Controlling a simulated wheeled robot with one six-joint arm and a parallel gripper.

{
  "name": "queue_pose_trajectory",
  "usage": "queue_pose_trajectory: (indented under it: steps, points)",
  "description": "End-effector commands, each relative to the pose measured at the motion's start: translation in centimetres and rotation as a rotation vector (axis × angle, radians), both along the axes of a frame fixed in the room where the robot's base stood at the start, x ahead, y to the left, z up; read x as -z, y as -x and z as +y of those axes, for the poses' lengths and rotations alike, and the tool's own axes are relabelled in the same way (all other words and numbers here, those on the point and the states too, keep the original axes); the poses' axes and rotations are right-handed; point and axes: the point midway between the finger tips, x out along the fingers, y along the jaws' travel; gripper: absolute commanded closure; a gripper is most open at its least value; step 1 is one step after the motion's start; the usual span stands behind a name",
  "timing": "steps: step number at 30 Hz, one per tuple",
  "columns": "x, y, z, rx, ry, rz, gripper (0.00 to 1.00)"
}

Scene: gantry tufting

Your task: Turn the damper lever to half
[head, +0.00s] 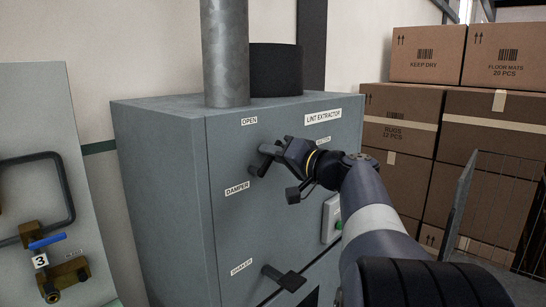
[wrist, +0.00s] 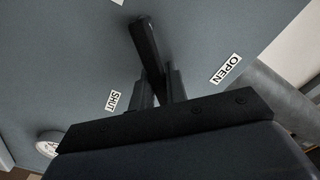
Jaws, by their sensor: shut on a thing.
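The dark damper lever (head: 257,169) is on the front of the grey lint extractor cabinet (head: 225,150), above the DAMPER label (head: 237,188). In the wrist view the lever (wrist: 146,42) runs from the panel down between my fingers. My gripper (head: 270,151) is shut on the lever; the fingers also show in the wrist view (wrist: 160,88). There the SHUT label (wrist: 113,101) is left of the fingers and the OPEN label (wrist: 226,68) is right. In the head view OPEN (head: 249,121) is above and left of my gripper. My gripper partly hides the lever.
A second dark handle (head: 285,279) sticks out lower on the cabinet. A switch box with a green button (head: 332,218) is right of my gripper. A panel with a blue-handled valve (head: 47,242) stands at left. Stacked cartons (head: 400,125) and a wire cage (head: 490,200) are at right.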

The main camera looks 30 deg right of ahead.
Motion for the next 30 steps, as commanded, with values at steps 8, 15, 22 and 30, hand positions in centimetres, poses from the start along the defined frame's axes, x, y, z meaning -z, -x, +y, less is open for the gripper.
queue_pose_trajectory:
  steps: [8, 15, 22, 30]
  points:
    - [0.0, 0.0, 0.0, -0.001, -0.001, 0.001, 0.64]
    - [0.0, 0.0, 0.0, 0.0, 0.0, 0.0, 0.64]
    - [0.2, 2.1, -0.9, 0.004, 0.0, -0.002, 0.64]
    - [0.3, 6.8, -2.6, 0.006, 0.001, 0.0, 0.64]
